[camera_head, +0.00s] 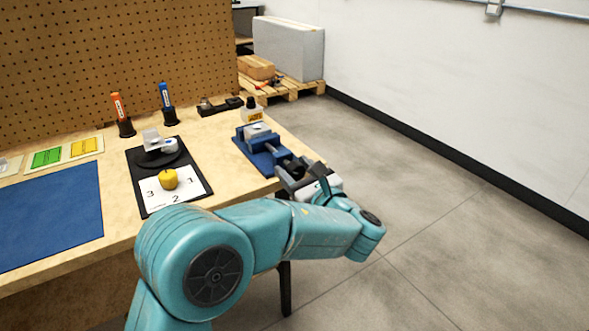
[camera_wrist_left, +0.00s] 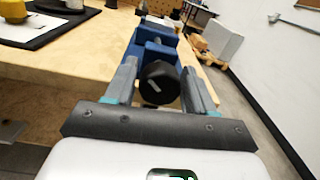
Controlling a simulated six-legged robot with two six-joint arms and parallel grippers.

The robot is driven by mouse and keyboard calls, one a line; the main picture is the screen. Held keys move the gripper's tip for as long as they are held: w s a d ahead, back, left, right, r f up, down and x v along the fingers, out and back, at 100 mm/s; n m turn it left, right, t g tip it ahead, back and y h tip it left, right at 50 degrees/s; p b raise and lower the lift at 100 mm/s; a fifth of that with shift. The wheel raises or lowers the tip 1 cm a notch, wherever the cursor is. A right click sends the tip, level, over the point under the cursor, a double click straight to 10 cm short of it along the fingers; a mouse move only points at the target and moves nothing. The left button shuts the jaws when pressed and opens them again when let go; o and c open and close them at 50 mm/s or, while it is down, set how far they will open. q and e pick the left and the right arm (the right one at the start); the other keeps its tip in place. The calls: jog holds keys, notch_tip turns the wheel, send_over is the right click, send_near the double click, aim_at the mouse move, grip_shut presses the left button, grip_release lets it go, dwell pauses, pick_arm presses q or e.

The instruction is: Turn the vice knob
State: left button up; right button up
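The blue vice (camera_head: 262,148) stands at the table's right edge with a small pale piece (camera_head: 257,128) on top in its jaws. In the left wrist view the vice (camera_wrist_left: 156,48) lies straight ahead, with its round black knob (camera_wrist_left: 160,82) facing me; the knob has a white mark line. My left gripper (camera_head: 292,174) is at the knob end of the vice. Its two grey fingers stand on either side of the knob, with narrow gaps visible, so it looks open around it. In the head view the fingers mostly hide the knob. My right gripper is not in view.
Left of the vice is a black board (camera_head: 140,184) with a yellow object (camera_head: 168,179) on a numbered card. A blue mat (camera_head: 50,215) lies at left. Floor right of the table is clear.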

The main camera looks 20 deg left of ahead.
pick_arm(q)
jog(key=c, duration=0.6)
jog(key=shift+w+f, duration=0.1)
jog(key=n+b, duration=0.2)
jog(key=shift+f+n, duration=0.15)
jog(key=shift+n, duration=0.15)
jog(key=n+b, duration=0.2)
jog(key=shift+n, duration=0.4)
jog(key=shift+n+b, duration=0.65)
jog(key=shift+n, duration=0.05)
